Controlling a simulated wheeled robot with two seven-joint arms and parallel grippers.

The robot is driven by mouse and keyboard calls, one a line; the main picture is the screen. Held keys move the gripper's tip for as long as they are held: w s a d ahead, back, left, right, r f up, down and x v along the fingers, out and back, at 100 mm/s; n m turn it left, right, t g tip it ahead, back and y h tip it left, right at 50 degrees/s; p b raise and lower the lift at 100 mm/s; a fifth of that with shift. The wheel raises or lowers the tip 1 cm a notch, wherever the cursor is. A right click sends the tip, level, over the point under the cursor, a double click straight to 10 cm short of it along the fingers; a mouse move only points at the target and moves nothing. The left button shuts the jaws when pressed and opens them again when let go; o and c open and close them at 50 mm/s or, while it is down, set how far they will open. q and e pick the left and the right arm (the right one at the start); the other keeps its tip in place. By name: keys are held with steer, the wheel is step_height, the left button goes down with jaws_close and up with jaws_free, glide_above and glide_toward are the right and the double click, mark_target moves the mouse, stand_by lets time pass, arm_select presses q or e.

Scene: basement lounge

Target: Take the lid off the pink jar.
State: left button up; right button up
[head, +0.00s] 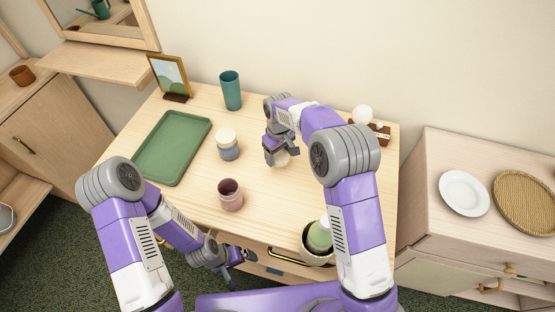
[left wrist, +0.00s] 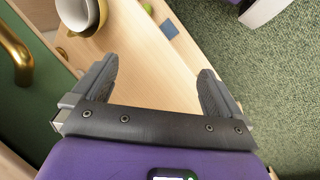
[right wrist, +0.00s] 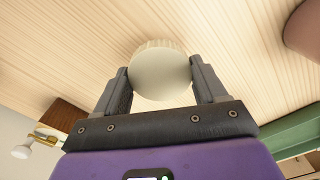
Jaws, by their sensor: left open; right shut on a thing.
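The pink jar (head: 230,195) stands upright on the table, its top open and its dark inside showing. My right gripper (head: 276,155) is shut on a round cream lid (right wrist: 160,72), right of and behind the jar, low over the table. The lid (head: 282,159) is partly hidden by the fingers in the head view; I cannot tell whether it touches the wood. A pinkish-brown rounded thing, likely the jar (right wrist: 304,30), shows at the right edge of the right wrist view. My left gripper (head: 238,257) is open and empty at the table's front edge (left wrist: 158,75).
A blue-grey jar with a cream lid (head: 228,143) stands behind the pink jar. A green tray (head: 172,147) lies left, a teal cup (head: 230,90) and a picture frame (head: 169,77) stand at the back. A pot (head: 309,257) holding a green thing is near the front right.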

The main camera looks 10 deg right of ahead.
mark_target(279, 155)
steer(key=shift+f, duration=1.8)
steer(key=shift+b, duration=0.3)
steer(key=shift+f, duration=0.15)
steer(key=o, duration=1.2)
steer(key=shift+c, duration=0.2)
step_height(279, 155, up, 12)
steer(key=shift+r+p, duration=0.2)
steer(key=shift+p, duration=1.05)
